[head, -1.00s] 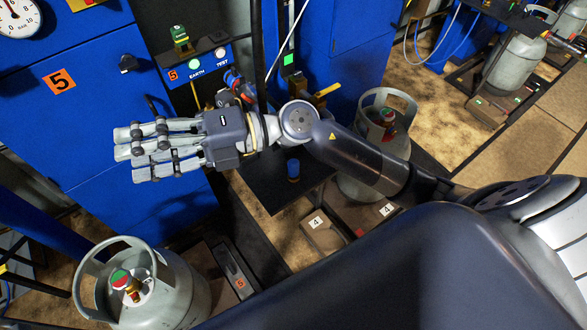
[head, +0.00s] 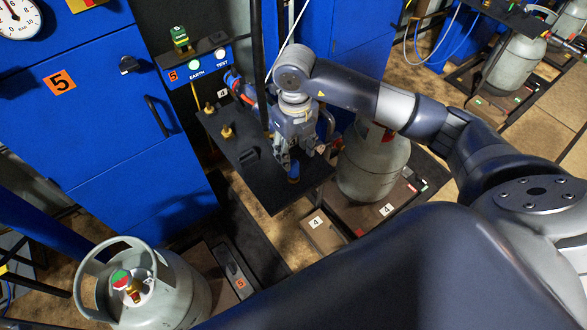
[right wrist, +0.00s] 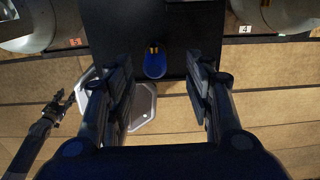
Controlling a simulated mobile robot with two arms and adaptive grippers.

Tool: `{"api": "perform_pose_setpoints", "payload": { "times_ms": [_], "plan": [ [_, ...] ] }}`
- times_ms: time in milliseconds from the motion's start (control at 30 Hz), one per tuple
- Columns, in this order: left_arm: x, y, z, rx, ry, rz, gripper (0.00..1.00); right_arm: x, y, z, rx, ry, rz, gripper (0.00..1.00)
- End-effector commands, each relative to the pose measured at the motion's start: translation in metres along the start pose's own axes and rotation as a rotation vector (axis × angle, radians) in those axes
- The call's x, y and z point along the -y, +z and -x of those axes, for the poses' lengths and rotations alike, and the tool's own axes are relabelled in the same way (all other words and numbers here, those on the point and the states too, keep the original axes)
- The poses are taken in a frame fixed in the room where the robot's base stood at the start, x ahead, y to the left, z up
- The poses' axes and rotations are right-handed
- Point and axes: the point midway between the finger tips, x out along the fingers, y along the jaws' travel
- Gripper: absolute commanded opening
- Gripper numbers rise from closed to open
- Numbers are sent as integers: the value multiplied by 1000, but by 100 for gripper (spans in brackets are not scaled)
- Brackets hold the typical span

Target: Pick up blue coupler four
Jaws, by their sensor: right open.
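The blue coupler (head: 294,173) stands near the front edge of the small black shelf (head: 225,150). In the right wrist view the blue coupler (right wrist: 155,63) shows near the black shelf's edge, with two brass-coloured pins on it. My right gripper (head: 294,160) points down just above and around the coupler in the head view. In the right wrist view its two fingers (right wrist: 160,85) are spread wide, with the coupler between their lines and beyond the tips. Nothing is held. Whether the fingers touch the coupler cannot be told.
Brass fittings (head: 227,131) stand on the shelf left of my gripper. Another cylinder (head: 150,285) stands at lower left. The blue cabinet (head: 80,130) is on the left.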

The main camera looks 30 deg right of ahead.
Motion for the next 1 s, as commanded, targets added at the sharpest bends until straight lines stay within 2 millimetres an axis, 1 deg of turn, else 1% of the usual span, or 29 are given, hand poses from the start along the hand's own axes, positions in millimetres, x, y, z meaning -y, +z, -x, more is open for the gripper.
{"api": "perform_pose_setpoints", "payload": {
  "times_ms": [33,233,367,500,600,800,833,867,900,967,1000],
  "plan": [
    [0,0,1,0,0,0,40,-1,-1,-5,-3,1,1,48],
    [0,0,5,0,1,-1,40,-3,-2,-20,-4,3,3,48],
    [0,-1,12,0,1,-1,40,-7,-4,-40,-5,3,2,48],
    [0,-1,13,0,1,-1,40,-7,-4,-58,-2,3,2,48],
    [0,-1,13,0,1,0,40,-7,-3,-64,0,3,3,48],
    [0,-1,12,0,1,0,40,-7,-3,-64,1,3,3,48],
    [0,-1,12,0,1,0,40,-7,-3,-64,1,3,3,44],
    [0,-1,12,0,1,0,40,-7,-3,-64,1,3,3,37],
    [0,-1,12,0,1,0,40,-7,-3,-64,1,3,3,28],
    [0,-1,12,1,1,1,40,-7,-3,-64,1,3,3,14],
    [0,-1,12,1,1,1,40,-7,-3,-64,1,3,3,5]
  ]
}}
